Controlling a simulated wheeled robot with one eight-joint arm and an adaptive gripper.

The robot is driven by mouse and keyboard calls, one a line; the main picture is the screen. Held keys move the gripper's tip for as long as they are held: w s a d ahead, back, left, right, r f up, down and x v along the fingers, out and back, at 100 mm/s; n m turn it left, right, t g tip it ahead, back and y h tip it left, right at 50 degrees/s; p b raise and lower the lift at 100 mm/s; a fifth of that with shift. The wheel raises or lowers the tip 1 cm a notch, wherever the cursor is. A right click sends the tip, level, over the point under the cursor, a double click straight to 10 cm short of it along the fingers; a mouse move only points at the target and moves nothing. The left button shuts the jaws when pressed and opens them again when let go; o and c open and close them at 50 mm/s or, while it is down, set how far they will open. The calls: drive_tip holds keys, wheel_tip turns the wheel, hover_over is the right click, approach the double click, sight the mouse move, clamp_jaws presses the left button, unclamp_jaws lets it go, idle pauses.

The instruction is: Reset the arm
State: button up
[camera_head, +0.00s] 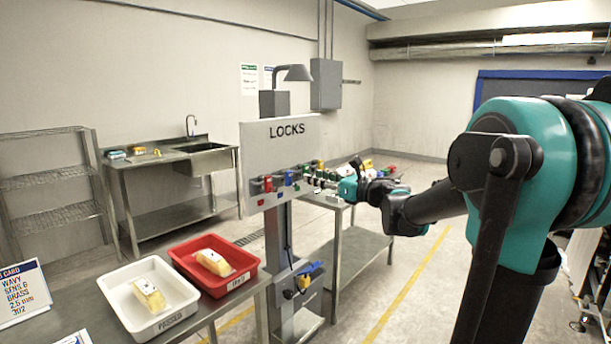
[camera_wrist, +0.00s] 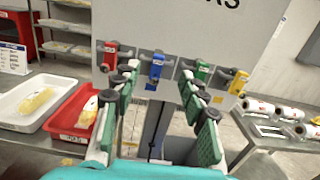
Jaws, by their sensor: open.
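My gripper (camera_wrist: 158,115) is open and empty in the wrist view, its two green-padded fingers spread in front of the LOCKS board (camera_head: 258,148). In the head view my arm reaches in from the right and my gripper (camera_head: 345,188) is at the board's right side. Coloured padlocks hang along the board's lower part: a red lock (camera_wrist: 108,52), a blue lock (camera_wrist: 157,66), a green lock (camera_wrist: 203,72) and a yellow lock (camera_wrist: 238,82). The blue lock shows between the fingers, farther off. I cannot tell the exact gap between fingertips and board.
A white tray (camera_head: 182,318) and a red tray (camera_head: 252,262), each with a yellow pack, stand on the table at the left front. A sink bench (camera_head: 178,157) and wire shelf (camera_head: 50,182) stand behind. Wrapped rolls (camera_wrist: 262,107) lie on a side table at the right.

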drive_tip(key=d+m+t+h, duration=0.85)
drive_tip(key=d+m, duration=0.55)
drive_tip(key=m, duration=0.4)
drive_tip(key=s+d+f+m+g+h, duration=0.3)
drive_tip(key=d+f+m+h, duration=0.2)
drive_tip(key=f+m, duration=0.3)
drive_tip(key=s+d+f+m+g+h, duration=0.3)
drive_tip(key=s+d+f+m+h, duration=0.15)
drive_tip(key=f+m, duration=0.35)
drive_tip(key=s+a+f+m+g+y, duration=0.1)
drive_tip(key=s+f+m+g, duration=0.4)
drive_tip(key=s+f, duration=0.5)
drive_tip(key=s+a+f+m+g+y, duration=0.2)
drive_tip(key=s+a+f+m+g, duration=0.2)
drive_tip(key=s+f+m, duration=0.3)
drive_tip(key=s+f, duration=0.3)
drive_tip(key=s, duration=0.2)
drive_tip(key=shift+a+f+g+y, duration=0.15)
drive_tip(key=shift+a+g+y, duration=0.05)
drive_tip(key=shift+g+y, duration=0.15)
